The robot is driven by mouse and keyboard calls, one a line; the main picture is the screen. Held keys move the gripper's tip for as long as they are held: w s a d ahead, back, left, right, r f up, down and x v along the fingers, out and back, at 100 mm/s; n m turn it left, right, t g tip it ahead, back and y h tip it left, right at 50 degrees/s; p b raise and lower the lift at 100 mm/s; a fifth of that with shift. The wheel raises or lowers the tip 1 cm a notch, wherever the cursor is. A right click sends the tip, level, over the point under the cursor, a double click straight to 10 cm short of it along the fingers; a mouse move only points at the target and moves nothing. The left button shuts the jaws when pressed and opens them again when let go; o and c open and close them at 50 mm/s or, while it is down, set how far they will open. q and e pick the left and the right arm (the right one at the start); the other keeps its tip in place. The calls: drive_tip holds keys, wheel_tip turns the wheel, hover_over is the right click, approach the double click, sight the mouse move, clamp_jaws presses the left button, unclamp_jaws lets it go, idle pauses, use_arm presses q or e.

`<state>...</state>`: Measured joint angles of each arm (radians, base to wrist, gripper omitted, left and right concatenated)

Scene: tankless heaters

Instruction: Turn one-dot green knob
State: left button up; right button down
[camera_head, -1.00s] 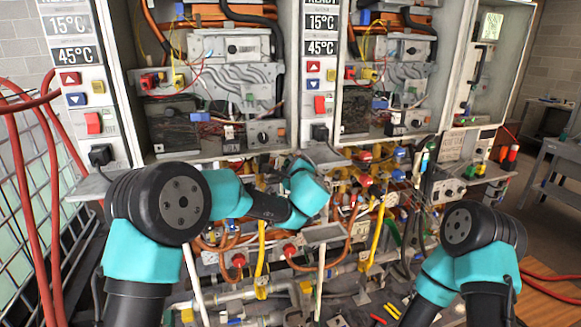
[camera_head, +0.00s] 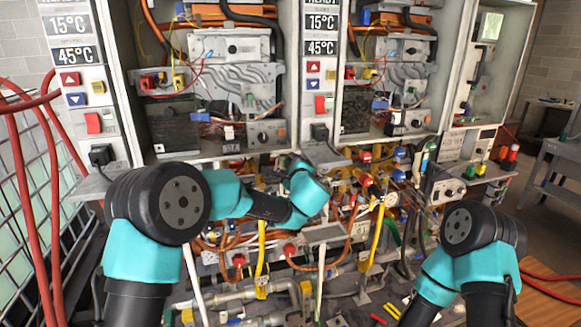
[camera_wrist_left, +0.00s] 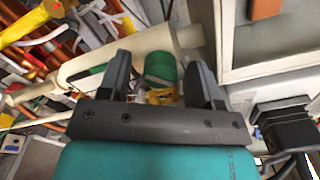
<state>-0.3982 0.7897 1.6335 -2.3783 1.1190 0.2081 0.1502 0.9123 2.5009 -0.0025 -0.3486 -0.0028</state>
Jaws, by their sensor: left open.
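My left gripper (camera_wrist_left: 160,62) is open in the left wrist view, its two dark fingers pointing away from the camera. A green knob-like cylinder (camera_wrist_left: 160,68) shows between the fingers, beyond them. I cannot make out any dot on it. A gap shows on both sides, and the fingers do not appear to grip it. In the head view my left arm reaches to the pipework under the heater cabinets, with its wrist (camera_head: 306,192) there. The fingertips and the green knob cannot be made out there. My right gripper is not in view; only part of the right arm shows.
A thick pale pipe (camera_wrist_left: 140,52) runs beside the left finger. A grey cabinet edge (camera_wrist_left: 265,65) lies close on the right, above a black block (camera_wrist_left: 288,125). In the head view, yellow hoses (camera_head: 262,255) and valves crowd the space under the open cabinets.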

use_arm(q)
drive_tip(key=v, duration=1.7)
drive_tip(key=shift+s, duration=0.2)
drive_tip(key=s+a+f+n+g, duration=0.1)
drive_tip(key=a+f+g, duration=0.35)
drive_tip(key=f, duration=0.45)
drive_tip(key=s+a+f+n+g, duration=0.2)
drive_tip(key=a+f+g, duration=0.3)
drive_tip(key=f, duration=0.5)
drive_tip(key=s+a+f+n+g, duration=0.1)
drive_tip(key=a+f+g, duration=0.2)
drive_tip(key=a+f, duration=0.45)
drive_tip(key=s+a+f+n+g+h, duration=0.2)
drive_tip(key=s+a+f+n+h, duration=0.2)
drive_tip(key=s+f+n, duration=0.5)
drive_tip(key=s+a+f+n+g+h, duration=0.2)
drive_tip(key=s+a+f+n+h, duration=0.3)
drive_tip(key=s+f+n, duration=0.4)
drive_tip(key=s+a+f, duration=0.1)
drive_tip(key=s+f, duration=0.3)
drive_tip(key=f, duration=0.1)
drive_tip(key=shift+s+a+n, duration=0.25)
drive_tip(key=shift+s+n, duration=0.15)
